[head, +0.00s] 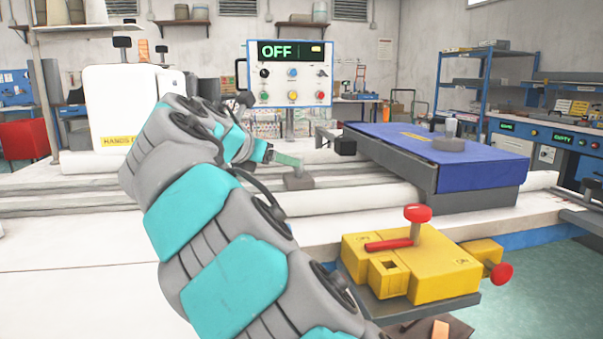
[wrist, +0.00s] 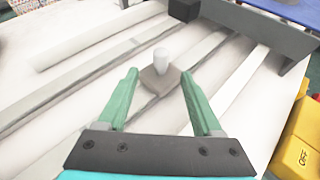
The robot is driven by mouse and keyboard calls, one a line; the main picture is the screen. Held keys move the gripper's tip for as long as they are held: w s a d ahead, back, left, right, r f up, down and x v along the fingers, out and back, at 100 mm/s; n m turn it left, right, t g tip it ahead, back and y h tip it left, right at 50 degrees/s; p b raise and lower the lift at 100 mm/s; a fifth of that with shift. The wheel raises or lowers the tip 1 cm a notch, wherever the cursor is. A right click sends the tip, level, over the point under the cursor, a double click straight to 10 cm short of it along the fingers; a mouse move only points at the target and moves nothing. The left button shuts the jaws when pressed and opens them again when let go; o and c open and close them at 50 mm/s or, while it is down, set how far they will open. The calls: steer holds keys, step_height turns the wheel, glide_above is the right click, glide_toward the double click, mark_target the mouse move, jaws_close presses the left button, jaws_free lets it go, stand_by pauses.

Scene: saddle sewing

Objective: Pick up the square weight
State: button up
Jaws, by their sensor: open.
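The square weight (wrist: 161,80) is a small grey-brown square block with a pale rounded knob on top. In the wrist view it sits on the white slatted surface, turned cornerwise, between and slightly beyond the ends of my green fingers. My gripper (wrist: 159,74) is open, with a visible gap on each side of the weight. In the head view a grey block, apparently the square weight (head: 299,183), shows just below my gripper (head: 288,160). Its knob is hidden or too small to make out there.
A yellow fixture (head: 410,262) with red knobs is in front. A control box (head: 290,73) reading OFF stands behind.

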mark_target(298, 171)
steer(key=shift+n, duration=0.4)
steer(key=x, duration=0.8)
steer(key=shift+d+r, duration=0.1)
steer(key=shift+d, duration=0.05)
steer(key=shift+c, duration=0.2)
jaws_close()
stand_by(0.8)
